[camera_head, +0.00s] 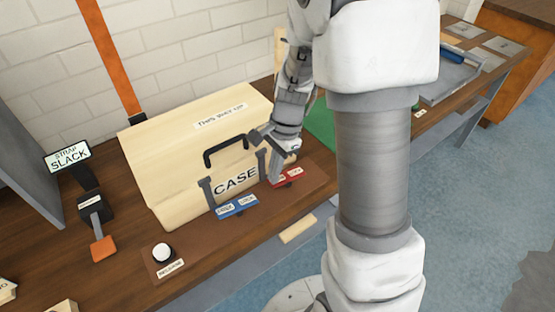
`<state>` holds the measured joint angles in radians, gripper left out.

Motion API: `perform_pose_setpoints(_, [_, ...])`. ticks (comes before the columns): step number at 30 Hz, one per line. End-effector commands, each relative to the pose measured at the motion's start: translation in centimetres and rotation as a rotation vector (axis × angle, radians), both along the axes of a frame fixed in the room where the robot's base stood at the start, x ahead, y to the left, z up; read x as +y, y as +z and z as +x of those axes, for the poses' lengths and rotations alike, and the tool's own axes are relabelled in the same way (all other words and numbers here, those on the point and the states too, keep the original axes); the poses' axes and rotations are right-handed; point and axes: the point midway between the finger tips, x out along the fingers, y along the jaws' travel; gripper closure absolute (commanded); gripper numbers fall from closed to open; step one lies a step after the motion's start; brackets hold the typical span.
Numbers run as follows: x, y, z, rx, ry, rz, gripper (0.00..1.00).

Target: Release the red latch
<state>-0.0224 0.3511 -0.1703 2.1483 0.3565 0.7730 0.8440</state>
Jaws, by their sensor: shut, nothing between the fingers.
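The red latch (295,175) sits at the front right of a pale wooden case (165,150) marked "CASE", on a brown base board. White labels lie on it, too small to read. My gripper (275,178) points down at the left end of the red latch and is shut, with nothing seen between its fingers. It hides part of the latch and its upright. I cannot tell whether the fingertips touch the latch. A blue latch (238,207) with white labels sits to the left, below a grey upright.
The case has a black handle (224,143). A white round button (162,252) is at the board's front left. My arm blocks much of the right; a blue-handled tray (450,82) lies beyond.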

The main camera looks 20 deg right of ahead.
Motion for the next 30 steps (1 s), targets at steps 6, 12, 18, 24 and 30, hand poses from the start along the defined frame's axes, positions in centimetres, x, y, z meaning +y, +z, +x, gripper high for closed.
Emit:
perform_pose_setpoints(6, [0.2,-0.9,-0.1,0.0,0.0,0.0,1.0])
perform_pose_setpoints(12, [0.2,-0.8,-0.1,0.0,0.0,0.0,1.0])
perform_pose_setpoints(18, [0.4,-0.8,-0.2,-0.004,0.003,-0.027,1.0])
perform_pose_setpoints(24, [0.9,-1.1,-0.4,-0.036,0.006,-0.132,1.0])
perform_pose_setpoints(30, [1.2,-1.8,-0.4,-0.067,0.005,-0.216,1.0])
